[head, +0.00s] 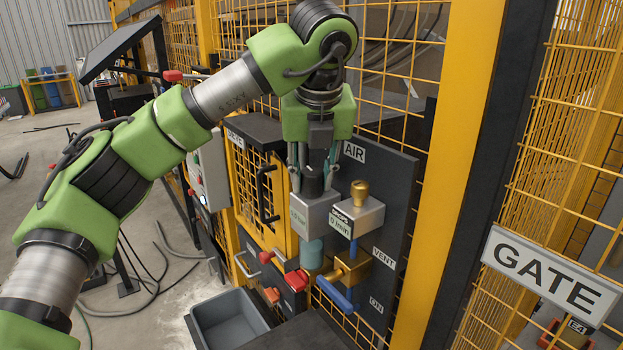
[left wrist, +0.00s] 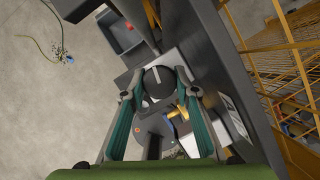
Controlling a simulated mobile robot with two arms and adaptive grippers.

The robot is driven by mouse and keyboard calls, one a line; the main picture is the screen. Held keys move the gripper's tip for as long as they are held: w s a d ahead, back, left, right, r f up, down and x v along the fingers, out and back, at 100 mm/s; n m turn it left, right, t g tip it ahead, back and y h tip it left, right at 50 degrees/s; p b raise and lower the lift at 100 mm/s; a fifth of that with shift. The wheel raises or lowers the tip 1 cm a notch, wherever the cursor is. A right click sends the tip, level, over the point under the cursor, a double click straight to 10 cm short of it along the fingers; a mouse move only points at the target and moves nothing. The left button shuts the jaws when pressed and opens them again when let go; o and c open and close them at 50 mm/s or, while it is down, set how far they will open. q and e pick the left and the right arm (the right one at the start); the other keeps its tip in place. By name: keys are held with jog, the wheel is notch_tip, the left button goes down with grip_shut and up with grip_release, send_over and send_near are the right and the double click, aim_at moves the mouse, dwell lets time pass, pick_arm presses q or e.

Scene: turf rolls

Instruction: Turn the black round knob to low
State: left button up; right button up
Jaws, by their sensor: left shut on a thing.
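The black round knob (head: 313,183) sits on top of a grey box (head: 318,214) on the dark panel. In the left wrist view the knob (left wrist: 158,82) shows from above, with a pale line across its top. My left gripper (left wrist: 160,93) points down over it, its two fingers closed on opposite sides of the knob. The gripper (head: 313,174) also shows in the head view, above the box. I cannot read any low mark around the knob. My right gripper is not in view.
Right beside it is another grey box (head: 371,215) with a brass knob (head: 360,189). Below are a brass valve (head: 352,268) with a blue handle (head: 334,296) and a red handle (head: 297,280). A grey bin (head: 205,312) stands lower left. Yellow mesh fencing surrounds the panel.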

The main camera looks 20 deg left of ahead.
pick_arm(q)
jog(key=shift+r+n+y, duration=0.1)
jog(key=shift+n+y, duration=0.4)
jog(key=shift+n, duration=0.7)
jog(key=shift+g, duration=0.3)
jog(key=o, duration=0.8)
jog(key=v, duration=1.2)
jog(key=shift+w, duration=0.1)
